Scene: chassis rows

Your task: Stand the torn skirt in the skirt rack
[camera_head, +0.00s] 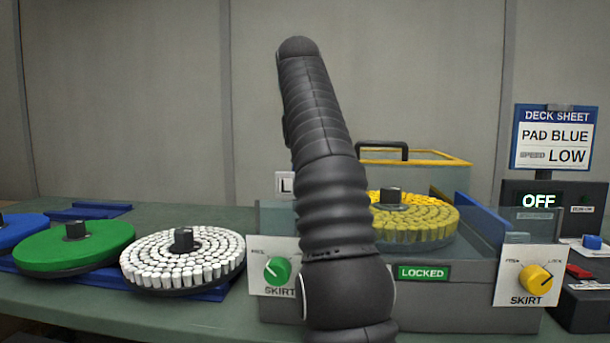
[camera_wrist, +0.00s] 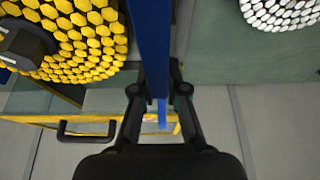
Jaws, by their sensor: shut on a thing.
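A long blue strip (camera_wrist: 151,40), which looks like the skirt, runs between the fingers of my gripper (camera_wrist: 159,92) in the wrist view. My gripper is shut on it. The strip lies between the yellow pad and the white pad; no tear can be made out. In the head view my arm hides the gripper and this strip. A similar blue strip (camera_head: 486,222) stands at the right side of the grey deck (camera_head: 455,285). I cannot pick out the skirt rack in either view.
The yellow brush disc (camera_head: 415,225) sits in the deck, beside a LOCKED sign (camera_head: 424,273) and SKIRT knobs. A white disc (camera_head: 165,265) and green disc (camera_head: 60,250) lie left. A yellow-rimmed box (camera_head: 440,157) with a black handle stands behind.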

